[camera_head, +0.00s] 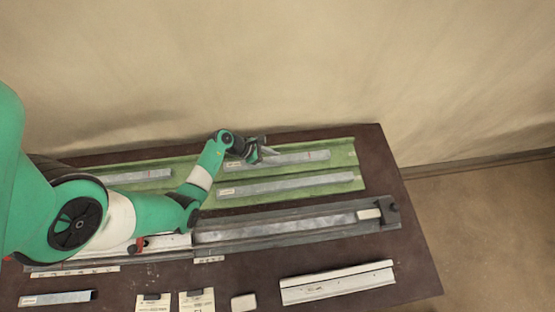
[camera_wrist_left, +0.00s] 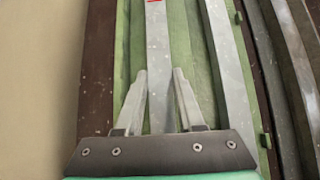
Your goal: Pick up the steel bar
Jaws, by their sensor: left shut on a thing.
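The steel bar (camera_head: 300,158) is a long flat grey bar in the far channel of the green tray (camera_head: 344,150). My left gripper (camera_head: 268,152) is at the left part of this bar. In the left wrist view, the bar (camera_wrist_left: 156,45) runs lengthwise between the two fingers of the left gripper (camera_wrist_left: 160,73), which is shut on it. A red mark shows near the bar's far end there. Whether the bar is lifted off the tray cannot be told. My right gripper is not in view.
A second grey bar (camera_head: 290,184) lies in the nearer channel of the tray. A dark clamp rail (camera_head: 300,232) lies in front. A white profile (camera_head: 338,283), a small white block (camera_head: 243,302) and cards (camera_head: 197,301) are near the front edge. A wall stands behind the table.

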